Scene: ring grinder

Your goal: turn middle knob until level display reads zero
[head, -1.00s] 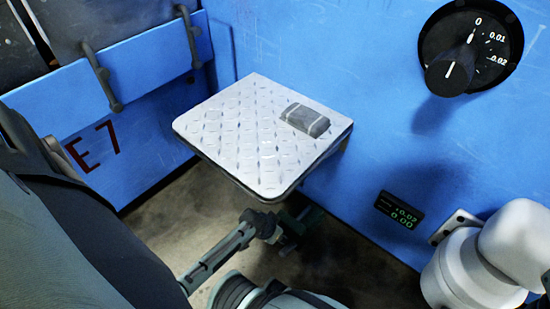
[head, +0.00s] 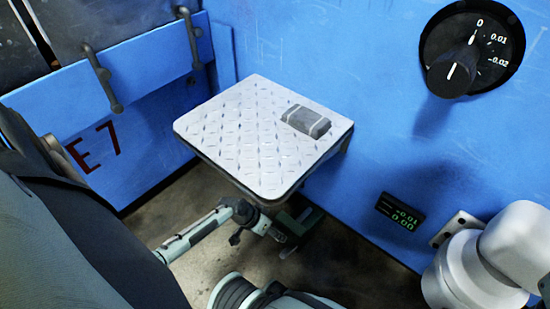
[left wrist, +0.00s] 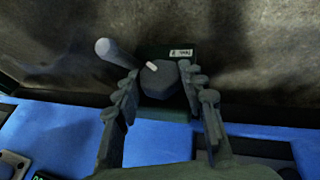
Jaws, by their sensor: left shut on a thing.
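The middle knob (left wrist: 160,79) is dark and faceted with a white mark; it sits on a green housing (left wrist: 172,107) in the left wrist view. My left gripper (left wrist: 164,88) is shut on it, a finger on each side. In the head view my left gripper (head: 268,228) is low, under the front edge of the plate, beside the green housing (head: 305,222); the knob cannot be made out there. The level display (head: 401,212) on the blue wall shows two green lines, seemingly -0.01 above 0.00. My right gripper is not in view.
A white patterned plate (head: 230,135) with a grey block (head: 305,121) lies above my left gripper. A pale rod (left wrist: 116,53) stands beside the knob.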

